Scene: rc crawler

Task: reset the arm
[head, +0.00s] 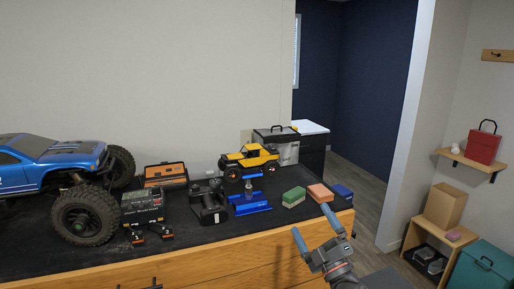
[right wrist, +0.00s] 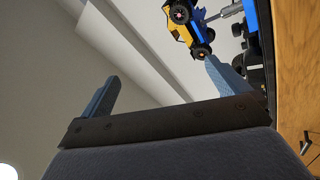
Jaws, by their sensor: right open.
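My right gripper (head: 316,227) is in the head view at the lower right, in front of the worktop's front edge. Its two blue-grey fingers are spread apart with nothing between them. In the right wrist view both fingers of the right gripper (right wrist: 160,90) stand wide apart and empty. My left gripper is not clearly in view.
A black worktop (head: 100,250) bears a large blue truck (head: 50,160), a yellow crawler (head: 249,157) by a blue stand (head: 252,208), a charger (head: 143,205), and green (head: 293,197), orange (head: 320,193) and blue (head: 342,190) blocks. Free floor lies to the right.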

